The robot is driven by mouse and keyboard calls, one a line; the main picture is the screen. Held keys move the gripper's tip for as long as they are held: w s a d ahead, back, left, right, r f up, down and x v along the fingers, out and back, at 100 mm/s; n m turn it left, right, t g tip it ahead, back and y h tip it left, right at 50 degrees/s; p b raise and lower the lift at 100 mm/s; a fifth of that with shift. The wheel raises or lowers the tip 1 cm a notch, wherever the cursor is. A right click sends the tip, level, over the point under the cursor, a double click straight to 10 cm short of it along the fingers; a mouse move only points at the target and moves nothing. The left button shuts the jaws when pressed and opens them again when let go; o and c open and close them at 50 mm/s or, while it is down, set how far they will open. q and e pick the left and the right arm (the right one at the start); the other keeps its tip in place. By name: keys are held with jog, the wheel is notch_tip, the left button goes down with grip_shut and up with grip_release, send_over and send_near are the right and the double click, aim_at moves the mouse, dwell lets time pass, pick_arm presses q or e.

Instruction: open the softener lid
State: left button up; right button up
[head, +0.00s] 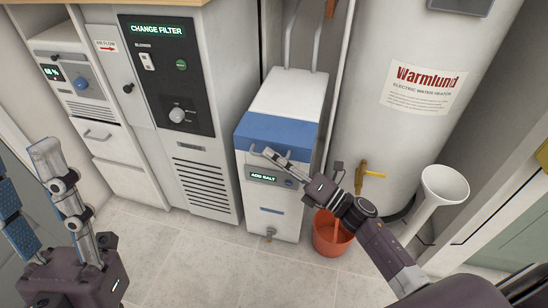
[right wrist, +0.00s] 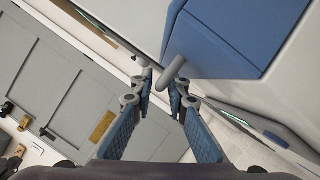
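The softener (head: 264,208) is a white upright cabinet with a lit "ADD SALT" display on its front. Its blue lid (head: 272,130) lies shut across the front part of the top. In the right wrist view the blue lid (right wrist: 232,30) fills the top, with a grey bar handle (right wrist: 174,70) jutting from its edge. My right gripper (head: 268,155) is at the lid's front edge. Its fingers (right wrist: 163,85) are apart, with the handle's end close to the gap between the tips; contact is unclear. My left gripper (head: 28,165) is open and empty at the lower left.
A "CHANGE FILTER" cabinet (head: 194,150) stands left of the softener. A white Warmlund water heater (head: 400,130) stands to the right. A red bucket (head: 330,240) and a white funnel-shaped pipe (head: 444,186) are near my right arm. The tiled floor (head: 190,255) in front is clear.

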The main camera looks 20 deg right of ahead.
grip_shut()
dwell(0.3)
